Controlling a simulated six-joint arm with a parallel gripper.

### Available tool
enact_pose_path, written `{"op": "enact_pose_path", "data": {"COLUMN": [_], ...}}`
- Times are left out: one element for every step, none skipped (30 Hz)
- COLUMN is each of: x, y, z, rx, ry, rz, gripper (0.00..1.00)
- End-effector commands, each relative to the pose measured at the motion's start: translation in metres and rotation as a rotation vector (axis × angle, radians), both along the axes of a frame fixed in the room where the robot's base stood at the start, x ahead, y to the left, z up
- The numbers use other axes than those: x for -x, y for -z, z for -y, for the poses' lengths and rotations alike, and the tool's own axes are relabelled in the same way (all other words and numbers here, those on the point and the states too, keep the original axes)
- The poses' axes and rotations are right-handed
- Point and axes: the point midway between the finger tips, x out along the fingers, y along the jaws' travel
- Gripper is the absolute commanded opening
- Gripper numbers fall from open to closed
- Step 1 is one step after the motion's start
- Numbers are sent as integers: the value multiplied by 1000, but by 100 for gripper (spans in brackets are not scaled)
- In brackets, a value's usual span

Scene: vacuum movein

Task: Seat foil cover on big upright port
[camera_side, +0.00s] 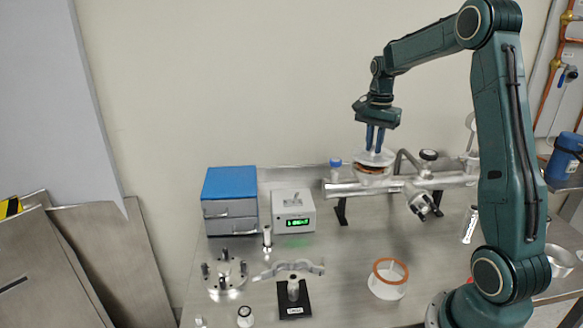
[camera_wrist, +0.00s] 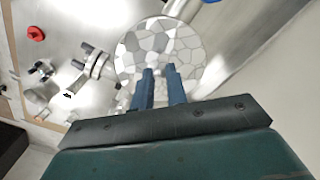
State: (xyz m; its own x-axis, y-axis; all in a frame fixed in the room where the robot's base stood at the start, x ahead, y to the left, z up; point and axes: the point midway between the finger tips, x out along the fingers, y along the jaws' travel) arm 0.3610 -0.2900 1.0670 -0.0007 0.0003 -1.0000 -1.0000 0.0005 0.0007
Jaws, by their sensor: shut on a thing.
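The foil cover (camera_side: 376,157) is a pale round disc in my gripper (camera_side: 374,149) at the back right of the bench. In the wrist view the foil cover (camera_wrist: 158,47) shows a crinkled, faceted silver face. The two blue fingers of my gripper (camera_wrist: 160,72) are close together at its near edge, shut on it. The big upright port (camera_side: 372,172), with a copper-coloured band near its top, stands on the horizontal pipe directly under the cover. The cover looks slightly tilted. I cannot tell whether it touches the port rim. The wrist view hides the port behind the cover.
The silver pipe (camera_side: 340,188) runs along the back with side fittings and a valve knob (camera_side: 428,155). A blue-topped drawer box (camera_side: 231,203) and a display unit (camera_side: 293,212) stand left.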

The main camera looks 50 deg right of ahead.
Motion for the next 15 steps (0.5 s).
{"op": "enact_pose_path", "data": {"x": [0,0,0,0,0,0,0,0,0,0,0,0,0,0,0], "y": [4,6,8,10,11,13,14,15,16,17,18,19,19,19,20], "z": [0,0,0,0,0,0,0,0,0,0,0,0,0,0,0], "rx": [-1,-2,-2,-1,-1,-1,-1,-1,-1,-1,-1,-1,-1,0,0], "ry": [0,0,0,0,0,0,0,0,0,0,0,0,0,0,0], "rz": [-2,-2,-2,-1,-1,0,0,0,0,0,0,0,0,0,1], "gripper": [0,0,0,0,0,0,0,0,0,0,0,0,0,0,0]}}
